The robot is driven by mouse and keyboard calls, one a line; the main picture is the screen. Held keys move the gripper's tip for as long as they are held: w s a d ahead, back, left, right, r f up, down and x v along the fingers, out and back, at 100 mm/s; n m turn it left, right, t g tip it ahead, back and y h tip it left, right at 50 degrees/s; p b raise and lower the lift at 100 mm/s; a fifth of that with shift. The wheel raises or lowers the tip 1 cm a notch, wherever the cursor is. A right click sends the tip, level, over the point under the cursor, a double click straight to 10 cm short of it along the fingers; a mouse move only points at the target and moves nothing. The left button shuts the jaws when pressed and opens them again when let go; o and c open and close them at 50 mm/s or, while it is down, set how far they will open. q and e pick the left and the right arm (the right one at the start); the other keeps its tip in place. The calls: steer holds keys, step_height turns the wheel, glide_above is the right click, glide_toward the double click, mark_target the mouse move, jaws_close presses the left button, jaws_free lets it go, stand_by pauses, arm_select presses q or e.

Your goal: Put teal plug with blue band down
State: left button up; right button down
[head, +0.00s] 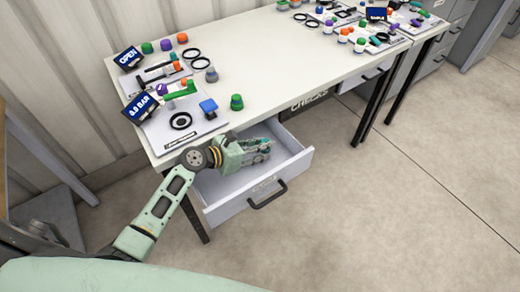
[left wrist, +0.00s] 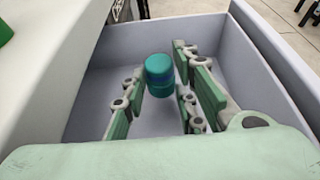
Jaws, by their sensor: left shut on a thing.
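The teal plug with a blue band (left wrist: 160,72) is between the fingers of my left gripper (left wrist: 163,98) in the left wrist view. My left gripper (head: 262,150) is shut on it and reaches over the open drawer (head: 249,199) in the head view. The plug shows only as a small teal spot there. The drawer's grey walls (left wrist: 265,75) surround the fingers in the left wrist view. I cannot tell whether the plug touches the drawer floor. My right gripper is not in view.
The white table (head: 285,75) stands above the drawer. A second drawer (head: 365,77) is further right. The drawer floor looks otherwise bare.

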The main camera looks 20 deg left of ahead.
arm_select(q)
steer(key=shift+f, duration=0.25)
steer(key=shift+f, duration=0.55)
steer(key=shift+s+f, duration=0.1)
steer(key=shift+s, duration=0.05)
steer(key=o, duration=0.9)
steer(key=shift+c, duration=0.2)
steer(key=o, duration=0.3)
steer(key=shift+f, duration=0.2)
steer(key=shift+s, duration=0.1)
steer(key=v, duration=0.4)
steer(key=r+v, duration=0.1)
steer(key=v, duration=0.3)
steer(key=p+v, duration=0.1)
steer(key=v, duration=0.3)
steer(key=shift+w+r, duration=0.2)
steer(key=shift+r, duration=0.1)
